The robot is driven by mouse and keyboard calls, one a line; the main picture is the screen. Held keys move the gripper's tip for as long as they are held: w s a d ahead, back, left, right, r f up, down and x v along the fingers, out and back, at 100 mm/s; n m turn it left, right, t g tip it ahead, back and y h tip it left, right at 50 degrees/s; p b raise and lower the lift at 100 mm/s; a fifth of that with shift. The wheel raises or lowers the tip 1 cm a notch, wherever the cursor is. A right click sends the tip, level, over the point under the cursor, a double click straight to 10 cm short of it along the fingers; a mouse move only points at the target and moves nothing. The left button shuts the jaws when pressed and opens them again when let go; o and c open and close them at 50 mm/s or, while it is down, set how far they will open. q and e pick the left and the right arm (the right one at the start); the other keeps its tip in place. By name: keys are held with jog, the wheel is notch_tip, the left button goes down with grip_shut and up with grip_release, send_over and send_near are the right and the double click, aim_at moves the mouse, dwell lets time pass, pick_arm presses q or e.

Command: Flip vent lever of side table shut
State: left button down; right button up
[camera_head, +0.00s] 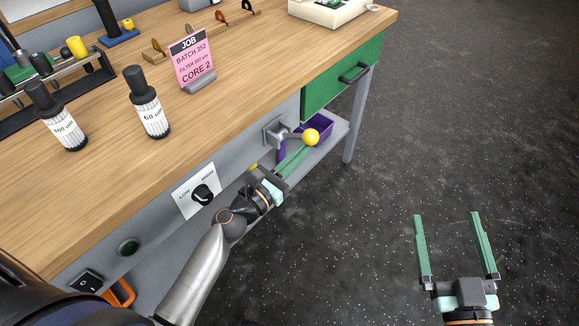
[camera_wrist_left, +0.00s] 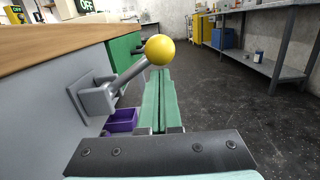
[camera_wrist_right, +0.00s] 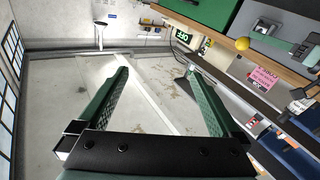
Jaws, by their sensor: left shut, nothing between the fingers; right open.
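The vent lever is a grey arm with a yellow ball knob (camera_head: 310,136) on a square grey mount (camera_head: 274,131) on the front face of the side table (camera_head: 225,165). In the left wrist view the knob (camera_wrist_left: 160,49) sticks out from the panel, up and to the right of its mount (camera_wrist_left: 97,98). My left gripper (camera_head: 296,158) is shut and empty, with its fingertips just below the knob; I cannot tell if they touch it. My right gripper (camera_head: 447,215) is open and empty over the floor, away from the table. The knob also shows in the right wrist view (camera_wrist_right: 242,43).
A purple bin (camera_head: 322,128) sits on the lower shelf behind the lever. A green drawer (camera_head: 343,75) is to the right. A dial plate (camera_head: 197,193) is left of the lever. Bottles and a pink job sign (camera_head: 192,62) stand on top. The floor at right is clear.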

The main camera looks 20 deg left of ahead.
pick_arm(q)
jog(key=shift+r, duration=0.1)
pick_arm(e)
jog(key=shift+f+g, duration=0.4)
jog(key=shift+f, duration=0.55)
